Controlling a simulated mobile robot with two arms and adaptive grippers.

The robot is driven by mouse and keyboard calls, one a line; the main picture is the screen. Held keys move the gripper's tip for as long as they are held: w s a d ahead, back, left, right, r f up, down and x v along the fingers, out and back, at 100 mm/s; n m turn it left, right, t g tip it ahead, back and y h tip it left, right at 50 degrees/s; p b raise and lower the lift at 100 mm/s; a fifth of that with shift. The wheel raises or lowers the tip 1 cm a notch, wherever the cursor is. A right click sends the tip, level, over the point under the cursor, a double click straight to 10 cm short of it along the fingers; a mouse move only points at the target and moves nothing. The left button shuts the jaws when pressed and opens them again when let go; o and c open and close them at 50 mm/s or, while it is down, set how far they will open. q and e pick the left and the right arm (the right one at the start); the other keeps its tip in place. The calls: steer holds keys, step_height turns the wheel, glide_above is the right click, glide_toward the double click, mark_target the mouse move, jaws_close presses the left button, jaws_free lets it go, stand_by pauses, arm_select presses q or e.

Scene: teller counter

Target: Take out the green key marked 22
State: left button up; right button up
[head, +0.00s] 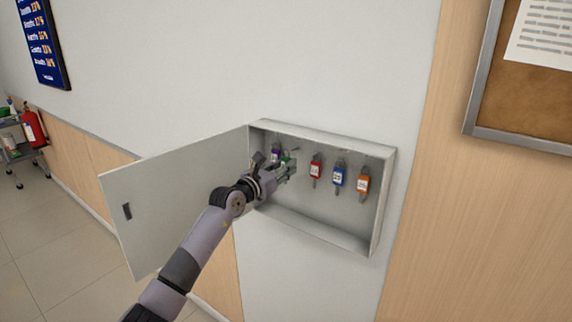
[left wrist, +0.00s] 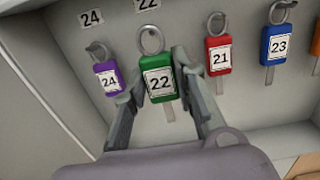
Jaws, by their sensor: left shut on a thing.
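The green key marked 22 (left wrist: 157,80) hangs by its ring in the left wrist view, under the label 22 on the cabinet's back wall. My left gripper (left wrist: 160,90) has one finger on each side of the green tag and is shut on it. In the head view, my left gripper (head: 279,169) reaches into the open key cabinet (head: 325,237) and hides most of the green key (head: 286,160). The ring appears to be still at its hook. My right gripper is in neither view.
A purple key 24 (left wrist: 108,79) hangs close left of the gripper, and a red key 21 (left wrist: 218,55) close right. A blue key (head: 338,175) and an orange key (head: 363,183) hang further right. The cabinet door (head: 180,200) stands open to the left.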

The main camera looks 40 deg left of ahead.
arm_select(q)
steer(key=shift+s+d+p, duration=0.2)
steer(key=shift+s+p, duration=0.45)
steer(key=shift+s, duration=1.55)
